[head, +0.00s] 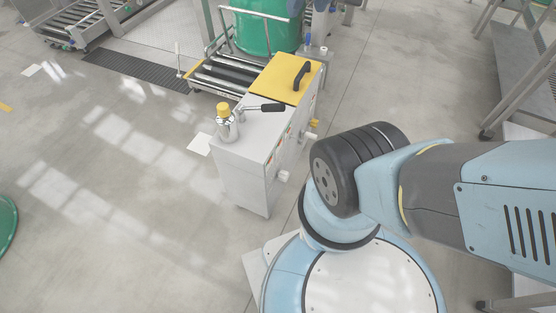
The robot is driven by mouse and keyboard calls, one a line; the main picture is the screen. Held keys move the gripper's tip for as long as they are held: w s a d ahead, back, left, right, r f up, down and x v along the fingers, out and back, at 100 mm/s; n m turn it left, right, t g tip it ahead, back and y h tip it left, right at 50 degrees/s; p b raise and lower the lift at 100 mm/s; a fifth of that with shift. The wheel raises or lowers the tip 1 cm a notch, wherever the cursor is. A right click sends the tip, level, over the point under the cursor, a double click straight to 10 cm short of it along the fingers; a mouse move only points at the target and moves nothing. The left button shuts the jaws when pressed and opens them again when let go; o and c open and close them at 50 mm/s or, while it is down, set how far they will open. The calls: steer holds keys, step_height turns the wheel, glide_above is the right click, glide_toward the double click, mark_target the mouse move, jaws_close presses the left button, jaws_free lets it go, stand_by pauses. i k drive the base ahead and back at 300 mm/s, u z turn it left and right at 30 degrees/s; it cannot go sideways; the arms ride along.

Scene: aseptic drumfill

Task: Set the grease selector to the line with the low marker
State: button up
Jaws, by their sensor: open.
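A light grey cabinet (238,172) stands on the floor near the middle of the head view. A lever with a black grip (266,107) lies across its top, the grip pointing right; it may be the grease selector. Beside its left end stands a metal cylinder with a yellow cap (223,109). Small red and green marks and pale stubs (283,176) show on the cabinet's right side, too small and oblique to read. I cannot tell which one is the low marker or which line is selected. My gripper is not in view; only my arm links show, right of the cabinet.
A yellow lid with a black handle (302,76) covers the cabinet's rear. Behind it a green drum (266,32) stands at a roller conveyor (215,82). A metal frame (512,85) stands at the right. The floor left of the cabinet is open.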

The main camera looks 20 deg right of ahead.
mark_target(283, 175)
steer(key=u, duration=1.3)
steer(key=k, duration=0.9)
steer(key=z, duration=0.45)
steer(key=i, duration=0.5)
steer(key=z, duration=0.05)
